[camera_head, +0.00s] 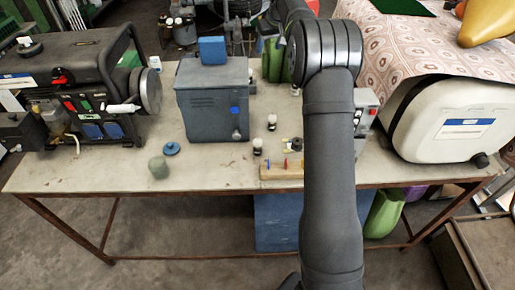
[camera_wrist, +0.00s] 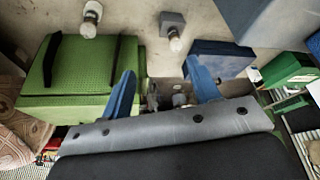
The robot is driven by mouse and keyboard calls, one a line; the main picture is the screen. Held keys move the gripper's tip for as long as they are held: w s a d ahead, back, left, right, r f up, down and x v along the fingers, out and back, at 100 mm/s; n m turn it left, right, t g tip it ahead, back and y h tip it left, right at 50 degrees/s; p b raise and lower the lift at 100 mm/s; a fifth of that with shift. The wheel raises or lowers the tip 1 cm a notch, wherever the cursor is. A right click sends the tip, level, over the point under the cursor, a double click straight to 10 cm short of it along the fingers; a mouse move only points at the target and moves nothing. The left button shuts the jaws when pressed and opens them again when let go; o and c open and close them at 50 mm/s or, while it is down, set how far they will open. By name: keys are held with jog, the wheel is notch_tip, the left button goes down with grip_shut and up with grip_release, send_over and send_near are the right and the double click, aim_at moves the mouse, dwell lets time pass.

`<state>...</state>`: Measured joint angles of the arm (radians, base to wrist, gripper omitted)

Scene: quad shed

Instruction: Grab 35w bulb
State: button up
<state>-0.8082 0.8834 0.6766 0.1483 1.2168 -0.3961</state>
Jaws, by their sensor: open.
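Several small bulbs show, with no readable wattage, so I cannot tell which is 35w. In the wrist view, one white bulb (camera_wrist: 91,17) stands at the upper left and another bulb (camera_wrist: 175,42) is on a grey base at the upper middle. My gripper (camera_wrist: 163,76) is open, its two blue fingers apart, with the second bulb beyond the fingertips and nothing clearly held. In the head view, two bulbs with dark bases, one (camera_head: 272,121) farther back and one (camera_head: 257,149) nearer, stand right of the grey box. My gripper cannot be made out there.
A grey box (camera_head: 212,105), a generator (camera_head: 75,75) and a white rounded appliance (camera_head: 440,115) stand on the table (camera_head: 110,175). In the wrist view, a green case (camera_wrist: 65,75) and a blue box (camera_wrist: 225,58) flank the fingers. The table's front left is mostly clear.

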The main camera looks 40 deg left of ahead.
notch_tip(320, 180, up, 5)
jog(key=n+g+h, duration=0.2)
jog(key=h, duration=0.2)
send_over(257, 138)
notch_tip(257, 138, down, 22)
jog(key=shift+d+f, duration=0.1)
jog(key=shift+f, duration=3.25)
jog(key=shift+c, duration=0.3)
jog(key=c, duration=1)
